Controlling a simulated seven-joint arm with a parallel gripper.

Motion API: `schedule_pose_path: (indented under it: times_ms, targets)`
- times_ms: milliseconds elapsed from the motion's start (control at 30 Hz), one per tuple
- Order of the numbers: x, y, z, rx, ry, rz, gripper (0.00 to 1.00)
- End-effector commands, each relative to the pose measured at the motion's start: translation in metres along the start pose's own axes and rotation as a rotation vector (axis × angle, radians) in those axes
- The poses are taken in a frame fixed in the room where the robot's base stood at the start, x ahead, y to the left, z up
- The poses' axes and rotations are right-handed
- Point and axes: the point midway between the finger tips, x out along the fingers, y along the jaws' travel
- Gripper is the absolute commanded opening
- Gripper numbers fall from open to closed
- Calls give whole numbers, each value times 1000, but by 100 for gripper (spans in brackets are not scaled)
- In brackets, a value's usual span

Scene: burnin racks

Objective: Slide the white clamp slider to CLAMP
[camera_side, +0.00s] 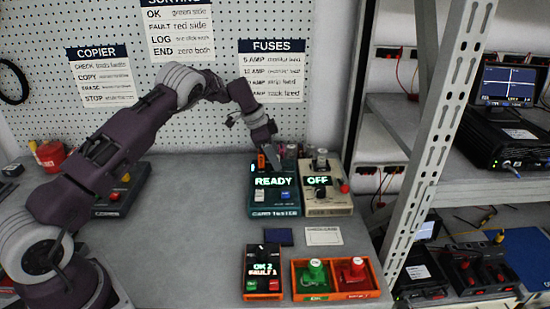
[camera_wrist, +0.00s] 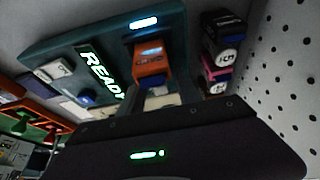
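The teal unit (camera_side: 258,210) with a lit READY display stands on the bench; it fills the upper left of the wrist view (camera_wrist: 165,30). A small white block (camera_wrist: 60,68) sits on its face beyond the display, next to a round blue button (camera_wrist: 87,99). The white block also shows in the side view (camera_side: 260,195). I cannot read which one is the clamp slider. An orange labelled block (camera_wrist: 150,62) stands at the unit's rear (camera_side: 262,160). My gripper (camera_side: 271,162) is low at that rear, close to the orange block. Its fingertips are partly hidden, and contact is unclear.
A cream unit (camera_side: 327,207) showing OFF, with a red button, stands directly right. Dark and pink reels or cells (camera_wrist: 223,45) lie behind. In front are orange trays (camera_side: 330,296), a black counter box (camera_side: 262,262) and flat cards. A metal shelf post (camera_side: 432,130) rises at right.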

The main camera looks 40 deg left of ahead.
Motion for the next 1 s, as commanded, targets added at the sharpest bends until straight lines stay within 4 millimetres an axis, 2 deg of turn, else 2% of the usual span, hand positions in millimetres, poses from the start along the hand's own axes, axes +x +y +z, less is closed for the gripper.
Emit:
schedule_pose_path:
  times_ms: [67, 300, 400, 767, 867, 967, 1000]
  targets:
    - [-6, 0, -1, 0, 2, -1, 40]
    - [-54, -1, 0, 0, 3, -4, 40]
    - [-66, -1, 0, 0, 1, -3, 40]
    - [-74, 1, -1, -5, 0, -2, 40]
    - [-102, 16, -14, -58, 7, -15, 40]
    - [-161, 60, -34, -179, 17, -35, 40]
    - [-185, 85, -39, -233, 19, -42, 40]
